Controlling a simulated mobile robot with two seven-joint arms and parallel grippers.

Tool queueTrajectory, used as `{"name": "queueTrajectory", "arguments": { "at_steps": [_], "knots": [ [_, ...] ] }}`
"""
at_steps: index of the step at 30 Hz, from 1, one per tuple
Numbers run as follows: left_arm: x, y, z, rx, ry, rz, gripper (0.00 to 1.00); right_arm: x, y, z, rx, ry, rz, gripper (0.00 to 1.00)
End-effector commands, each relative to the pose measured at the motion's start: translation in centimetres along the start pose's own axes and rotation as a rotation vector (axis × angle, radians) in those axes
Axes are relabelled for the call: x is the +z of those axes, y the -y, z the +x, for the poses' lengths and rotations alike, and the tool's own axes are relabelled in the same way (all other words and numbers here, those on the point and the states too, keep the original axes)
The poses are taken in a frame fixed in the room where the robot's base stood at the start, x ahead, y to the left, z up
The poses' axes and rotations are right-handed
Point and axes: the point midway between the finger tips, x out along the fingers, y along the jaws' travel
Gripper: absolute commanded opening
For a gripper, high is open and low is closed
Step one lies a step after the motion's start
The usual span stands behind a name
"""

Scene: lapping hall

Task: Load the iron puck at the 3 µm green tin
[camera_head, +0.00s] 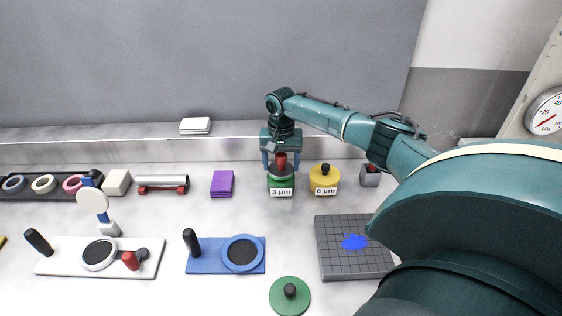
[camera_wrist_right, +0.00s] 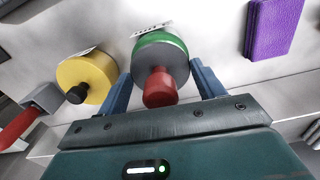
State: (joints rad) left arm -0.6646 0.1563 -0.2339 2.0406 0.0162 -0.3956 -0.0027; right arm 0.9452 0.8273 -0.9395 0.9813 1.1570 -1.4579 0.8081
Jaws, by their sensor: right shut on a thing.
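The green 3 µm tin (camera_head: 281,186) stands on the bench with its label facing front. It also shows in the right wrist view (camera_wrist_right: 158,37). The iron puck, grey with a red handle (camera_head: 281,160), is at the tin's top; its red handle shows in the right wrist view (camera_wrist_right: 160,88). My right gripper (camera_head: 281,163) points down over the tin, its blue fingers on either side of the puck, shut on it. Whether the puck touches the inside of the tin is hard to tell. A green lid with a black knob (camera_head: 289,304) lies in front. My left gripper is not in view.
The yellow 6 µm tin (camera_head: 325,187), with a black knob on top, stands close right. A purple block (camera_head: 222,184) is to the left. A grey gridded plate (camera_head: 352,263) with a blue patch and a blue board (camera_head: 204,262) lie in front. The wall is behind.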

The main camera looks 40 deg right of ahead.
Motion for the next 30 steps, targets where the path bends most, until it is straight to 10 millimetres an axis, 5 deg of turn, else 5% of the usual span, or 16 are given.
{"name": "queueTrajectory", "arguments": {
  "at_steps": [11, 30],
  "knots": [
    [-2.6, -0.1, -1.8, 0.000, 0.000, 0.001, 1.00, 0.0, 0.0, -3.4, -0.002, -0.001, 0.000, 0.46],
    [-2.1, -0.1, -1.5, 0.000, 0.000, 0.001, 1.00, -0.1, 0.0, -5.2, -0.002, -0.002, 0.001, 0.46]
  ]
}}
